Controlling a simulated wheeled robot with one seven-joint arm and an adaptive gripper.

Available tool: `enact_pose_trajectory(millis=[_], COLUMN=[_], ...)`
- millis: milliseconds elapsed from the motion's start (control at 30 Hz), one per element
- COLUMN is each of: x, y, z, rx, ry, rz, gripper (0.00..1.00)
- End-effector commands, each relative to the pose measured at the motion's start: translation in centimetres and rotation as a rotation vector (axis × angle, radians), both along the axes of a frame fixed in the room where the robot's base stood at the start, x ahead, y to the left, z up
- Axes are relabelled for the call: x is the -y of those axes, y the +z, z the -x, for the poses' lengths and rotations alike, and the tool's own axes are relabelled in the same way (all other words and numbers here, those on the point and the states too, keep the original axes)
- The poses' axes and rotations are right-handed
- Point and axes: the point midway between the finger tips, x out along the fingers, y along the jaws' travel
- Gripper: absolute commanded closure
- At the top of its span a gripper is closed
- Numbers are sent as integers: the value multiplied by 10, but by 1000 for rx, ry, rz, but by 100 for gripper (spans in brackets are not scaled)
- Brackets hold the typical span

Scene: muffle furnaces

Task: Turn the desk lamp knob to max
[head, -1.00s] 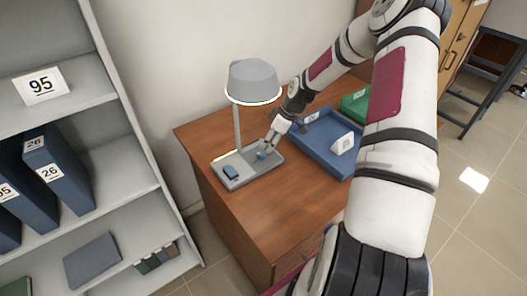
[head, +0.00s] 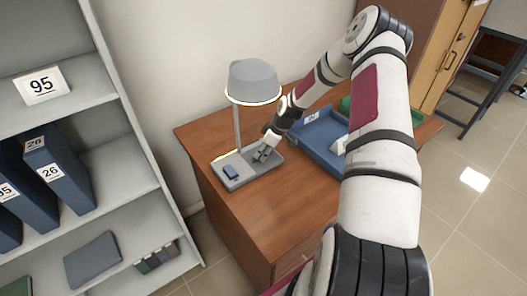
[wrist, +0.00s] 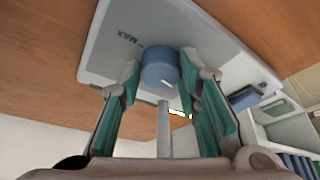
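The grey desk lamp (head: 253,84) stands on its flat base (head: 231,183) at the desk's left. In the wrist view its base (wrist: 105,60) carries a blue knob (wrist: 158,66). "MAX" is printed at the knob's upper left, with a small tick. A white mark on the knob sits at its lower right side, away from MAX. My gripper (wrist: 160,68) is open, one finger on each side of the knob, with very little gap. I cannot tell whether either finger touches it. In the head view my gripper (head: 264,153) hides the knob.
A blue tray (head: 318,150) with a white card lies right of the lamp on the wooden desk (head: 285,205). A grey shelf (head: 130,200) stands left. The lamp post (wrist: 164,130) rises between my fingers in the wrist view.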

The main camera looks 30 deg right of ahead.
Motion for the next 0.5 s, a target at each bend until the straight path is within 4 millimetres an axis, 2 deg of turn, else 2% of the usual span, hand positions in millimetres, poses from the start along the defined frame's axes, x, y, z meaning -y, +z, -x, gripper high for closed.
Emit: enact_pose_trajectory(millis=[233,500], x=[-1,-3], y=[0,0], z=[1,2], rx=[-1,-3], ry=[-22,-226], rz=[0,1], gripper=[97,97])
